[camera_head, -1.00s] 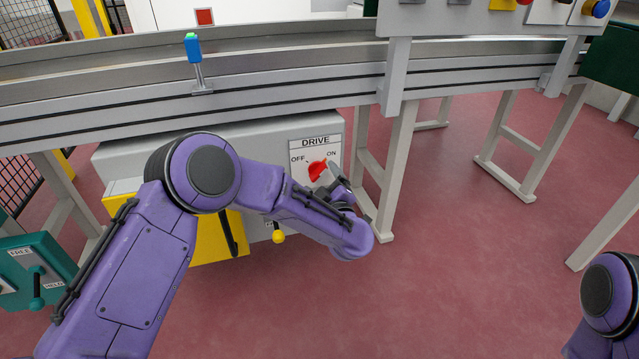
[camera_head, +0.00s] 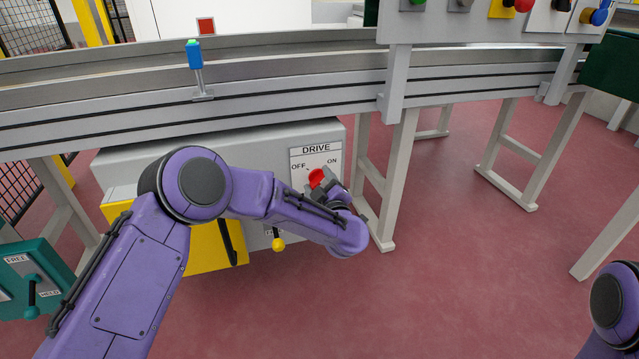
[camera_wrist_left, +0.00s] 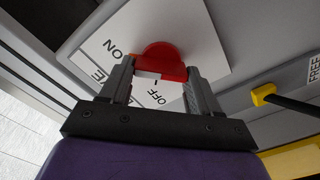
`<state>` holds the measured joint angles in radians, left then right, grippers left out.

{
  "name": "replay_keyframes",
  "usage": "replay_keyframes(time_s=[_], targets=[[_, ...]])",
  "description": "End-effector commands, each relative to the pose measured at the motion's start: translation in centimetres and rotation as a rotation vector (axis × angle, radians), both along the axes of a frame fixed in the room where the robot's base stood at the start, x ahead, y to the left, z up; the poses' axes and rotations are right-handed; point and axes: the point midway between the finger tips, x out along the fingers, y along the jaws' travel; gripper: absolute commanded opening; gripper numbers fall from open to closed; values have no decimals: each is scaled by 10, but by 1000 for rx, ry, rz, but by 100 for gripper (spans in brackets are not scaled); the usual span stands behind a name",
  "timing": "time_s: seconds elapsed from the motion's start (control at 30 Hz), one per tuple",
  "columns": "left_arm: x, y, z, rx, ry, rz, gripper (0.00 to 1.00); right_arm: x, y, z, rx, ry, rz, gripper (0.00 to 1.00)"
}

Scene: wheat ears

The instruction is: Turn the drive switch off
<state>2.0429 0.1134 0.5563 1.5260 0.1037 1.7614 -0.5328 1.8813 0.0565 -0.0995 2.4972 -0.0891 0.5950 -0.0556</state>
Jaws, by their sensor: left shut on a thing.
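The drive switch is a red rotary knob (camera_head: 316,176) on a white plate (camera_head: 300,154) marked DRIVE, with OFF at the left and ON at the right. The plate is on the front of a grey box under the conveyor. My left gripper (camera_head: 321,180) is at the knob, with a finger on either side, shut on it. In the left wrist view the red knob (camera_wrist_left: 165,58) sits between the two fingers, near the OFF lettering. The gripper partly covers the knob, and I cannot tell exactly where it points. My right gripper is out of view.
A teal box (camera_head: 32,278) with a lever stands at the left. The conveyor (camera_head: 290,100) runs above. Red floor at the right is clear.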

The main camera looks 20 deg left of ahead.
Motion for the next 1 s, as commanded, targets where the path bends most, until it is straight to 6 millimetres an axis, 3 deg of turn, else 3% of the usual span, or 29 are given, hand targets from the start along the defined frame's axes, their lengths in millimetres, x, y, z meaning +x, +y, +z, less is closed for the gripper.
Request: replay_keyframes(time_s=[0.37, 1.0], targets=[[1, 3, 3, -132, -96, 3, 31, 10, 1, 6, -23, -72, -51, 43], [1, 4, 0, -627, -432, 3, 31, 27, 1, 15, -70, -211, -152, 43]])
